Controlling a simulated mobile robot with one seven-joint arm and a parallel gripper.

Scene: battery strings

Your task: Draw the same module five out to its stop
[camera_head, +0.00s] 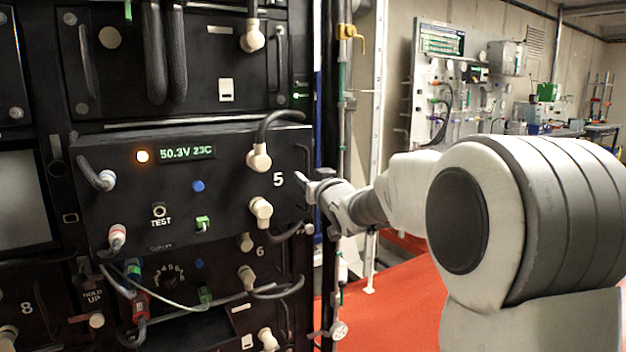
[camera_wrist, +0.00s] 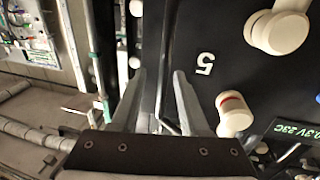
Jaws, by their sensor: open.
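Module five (camera_head: 230,178) is a black box front with a lit "50.3V 23C" display (camera_head: 187,152), an amber lamp and a white "5". It stands forward of the panel above, with a strip of its top showing. A handle (camera_head: 95,175) is at its left end. My gripper (camera_head: 313,190) is at the module's right edge, beside the "5". In the wrist view my gripper (camera_wrist: 160,76) has its two fingers apart, with a dark upright bar (camera_wrist: 166,45), seemingly the right handle, between them. Contact cannot be told.
Pale cable plugs (camera_head: 260,157) stick out near the module's right side. Another module (camera_head: 190,60) is above. A white post (camera_head: 375,130) and open red floor (camera_head: 400,300) lie to the right.

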